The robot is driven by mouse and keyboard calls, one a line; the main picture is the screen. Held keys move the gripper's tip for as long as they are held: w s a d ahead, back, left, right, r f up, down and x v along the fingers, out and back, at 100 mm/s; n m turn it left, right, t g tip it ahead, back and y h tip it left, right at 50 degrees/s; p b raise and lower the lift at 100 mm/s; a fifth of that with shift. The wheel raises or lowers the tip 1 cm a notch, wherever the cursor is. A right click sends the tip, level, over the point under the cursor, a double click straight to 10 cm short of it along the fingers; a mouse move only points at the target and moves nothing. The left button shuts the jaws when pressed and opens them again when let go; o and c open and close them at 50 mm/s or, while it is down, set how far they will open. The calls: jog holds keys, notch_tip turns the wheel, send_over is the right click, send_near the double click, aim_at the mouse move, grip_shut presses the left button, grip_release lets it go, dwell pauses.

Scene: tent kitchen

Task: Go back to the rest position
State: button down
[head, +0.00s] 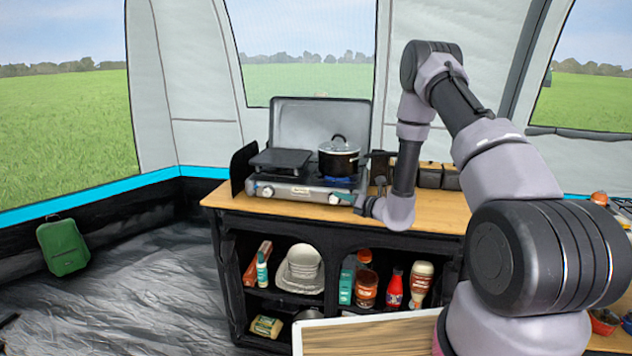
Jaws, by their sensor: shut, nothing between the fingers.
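My gripper (350,199) is at the front edge of the two-burner stove (300,192), close to its right-hand knob. It is small in the picture and looks shut, with nothing seen in it. I cannot tell whether it touches the knob. My arm reaches in from the right, rises above the counter and bends down to the gripper. A black lidded pot (338,158) stands on the stove's right burner. The left burner has a flat dark plate (281,160) over it.
The wooden counter (250,207) has dark containers (430,175) behind my arm. A wood-topped board with a white rim (370,335) is in the foreground.

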jog(key=s+a+r+n+g+y, duration=0.2)
jog(key=a+r+n, duration=0.15)
jog(key=r, duration=0.35)
jog(key=s+a+r+n+g+y, duration=0.25)
jog(key=r+n, duration=0.25)
jog(key=r, duration=0.3)
jog(key=s+a+r+n+g, duration=0.3)
jog(key=s+r+n+g, duration=0.3)
jog(key=s+r+n, duration=0.45)
jog(key=s+d+r+n+t+h, duration=0.1)
jog(key=s+d+r+n+h, duration=0.2)
jog(key=s, duration=0.4)
jog(key=s+d+r+n+t+h, duration=0.1)
jog(key=s+d+r+n+h, duration=0.3)
jog(key=s+d, duration=0.4)
jog(key=s+d+r+n+t+h, duration=0.2)
jog(key=s+d+r+n+h, duration=0.1)
jog(key=s, duration=0.4)
jog(key=d+n+h, duration=0.1)
jog(key=d+n, duration=0.1)
jog(key=shift+s+d+r+n+h, duration=0.25)
jog(key=shift+s+d+n+h, duration=0.05)
jog(key=shift+s+h, duration=0.1)
